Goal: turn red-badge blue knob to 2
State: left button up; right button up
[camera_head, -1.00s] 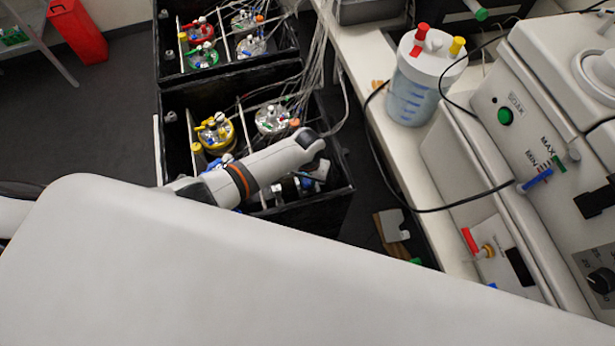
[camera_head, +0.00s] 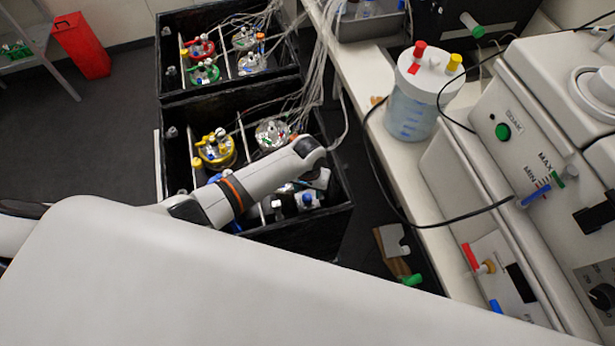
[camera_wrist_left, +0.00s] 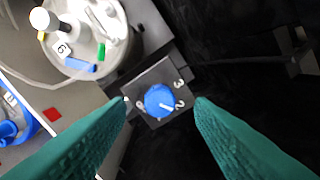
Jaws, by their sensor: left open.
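The blue knob (camera_wrist_left: 159,100) sits on a dark grey square plate (camera_wrist_left: 150,75) in the left wrist view. The digits 3 and 2 show at the plate's right side, and another mark at the left is hard to read. The knob's white pointer line points to the lower right, close to the 2. A small red square badge (camera_wrist_left: 53,114) is on the pale panel to the left. My left gripper (camera_wrist_left: 163,103) has green fingers, open, one on each side of the knob with gaps. In the head view my arm hides the knob. My right gripper is not in view.
A round white-lidded vessel (camera_wrist_left: 90,35) is close beside the plate. In the head view, black crates (camera_head: 300,228) hold several vessels with tubes. A bench with a white-lidded container (camera_head: 428,75) and a control machine (camera_head: 540,120) stands at right.

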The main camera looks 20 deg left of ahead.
aim_at(307, 196)
pick_arm(q)
notch_tip(307, 196, up, 8)
jog(key=shift+r+b, duration=0.25)
jog(key=shift+b, duration=0.1)
dwell(0.4)
